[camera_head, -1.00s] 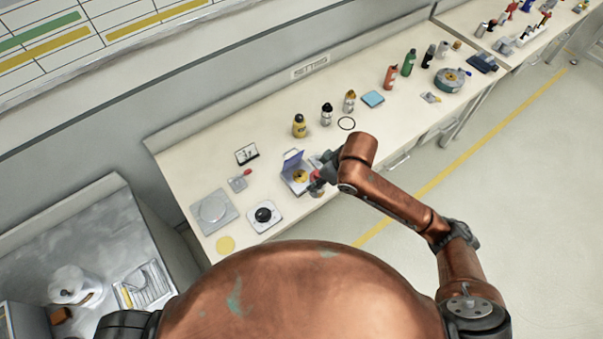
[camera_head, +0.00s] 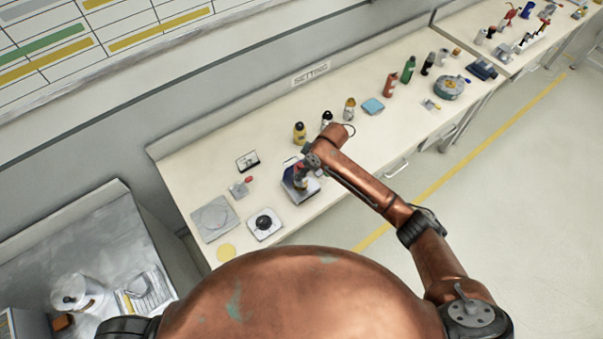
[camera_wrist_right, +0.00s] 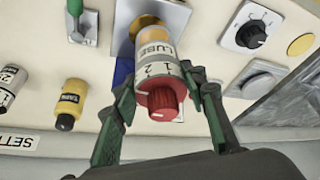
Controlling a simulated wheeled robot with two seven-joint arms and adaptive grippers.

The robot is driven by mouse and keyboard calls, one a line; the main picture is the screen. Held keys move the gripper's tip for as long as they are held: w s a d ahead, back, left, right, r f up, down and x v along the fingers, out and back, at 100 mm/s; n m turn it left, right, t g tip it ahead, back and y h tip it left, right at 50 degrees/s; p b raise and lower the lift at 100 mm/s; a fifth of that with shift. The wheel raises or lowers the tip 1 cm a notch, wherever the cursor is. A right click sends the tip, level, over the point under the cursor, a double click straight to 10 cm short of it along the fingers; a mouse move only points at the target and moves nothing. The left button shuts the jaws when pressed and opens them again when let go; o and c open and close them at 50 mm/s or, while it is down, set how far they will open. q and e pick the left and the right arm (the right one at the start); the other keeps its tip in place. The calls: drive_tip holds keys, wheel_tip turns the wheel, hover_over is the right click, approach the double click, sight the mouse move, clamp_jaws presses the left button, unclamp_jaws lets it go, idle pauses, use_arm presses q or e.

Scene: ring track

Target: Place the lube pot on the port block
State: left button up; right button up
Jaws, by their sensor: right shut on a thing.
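The lube pot (camera_wrist_right: 157,72) is a pale cylinder with a "LUBE" label, number marks and a red knurled cap. In the right wrist view my right gripper (camera_wrist_right: 167,88) has its green fingers on both sides of it, shut on it. A grey block with a blue flap, which seems to be the port block (camera_head: 300,194), lies under the gripper in the head view. Its grey face also shows in the right wrist view (camera_wrist_right: 175,18), with an orange-yellow round part beyond the pot. I cannot tell whether the pot touches it. My left gripper is out of view.
A black-knob block (camera_head: 264,222), a grey plate with a round pad (camera_head: 214,217) and a yellow disc (camera_head: 226,252) lie left of the grey block. A yellow bottle (camera_head: 300,131) stands behind.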

drive_tip(key=shift+w+f, duration=0.5)
drive_tip(key=shift+f, duration=0.05)
drive_tip(key=shift+f+p, duration=0.3)
drive_tip(key=shift+f, duration=1.1)
drive_tip(key=shift+s+f, duration=0.1)
drive_tip(key=shift+f, duration=0.05)
drive_tip(key=o, duration=1.3)
drive_tip(key=v, duration=1.2)
